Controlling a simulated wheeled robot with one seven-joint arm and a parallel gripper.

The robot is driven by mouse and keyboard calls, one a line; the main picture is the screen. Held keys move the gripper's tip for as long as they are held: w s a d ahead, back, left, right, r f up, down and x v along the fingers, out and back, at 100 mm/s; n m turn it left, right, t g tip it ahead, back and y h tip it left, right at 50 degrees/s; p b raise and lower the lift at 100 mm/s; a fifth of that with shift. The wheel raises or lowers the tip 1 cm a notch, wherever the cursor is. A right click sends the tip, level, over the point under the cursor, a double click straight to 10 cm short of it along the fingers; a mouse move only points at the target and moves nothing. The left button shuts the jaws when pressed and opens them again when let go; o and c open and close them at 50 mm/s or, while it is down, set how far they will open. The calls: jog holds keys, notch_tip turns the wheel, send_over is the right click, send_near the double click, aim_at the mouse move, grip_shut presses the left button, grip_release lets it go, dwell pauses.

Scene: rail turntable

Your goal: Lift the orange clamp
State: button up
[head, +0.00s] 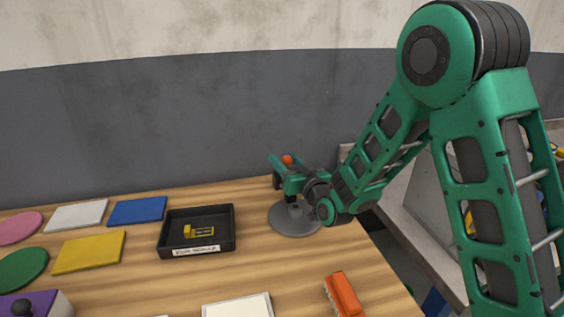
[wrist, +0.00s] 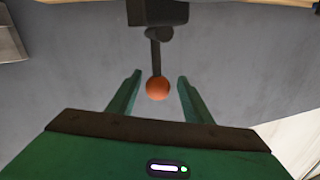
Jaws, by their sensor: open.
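The clamp shows as an orange ball knob (head: 287,160) on a dark lever, above a round grey disc (head: 296,222) at the table's back right edge. In the wrist view the orange knob (wrist: 157,88) is at the end of a dark rod that runs up to a dark block (wrist: 158,14). My gripper (wrist: 159,80) is open, with one green finger on each side of the knob and a gap on both sides. In the head view my gripper (head: 279,168) is at the knob and hides much of the clamp body.
A black tray (head: 168,236) with a yellow piece (head: 200,231) stands left of the disc. An orange brush-like block (head: 343,295) lies at the front right. Flat coloured pads, such as a yellow one (head: 90,252), lie at the left. A grey wall (head: 130,130) stands behind.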

jog(key=shift+d, duration=0.15)
jog(key=shift+c, duration=0.4)
jog(key=shift+w+d, duration=0.1)
grip_shut()
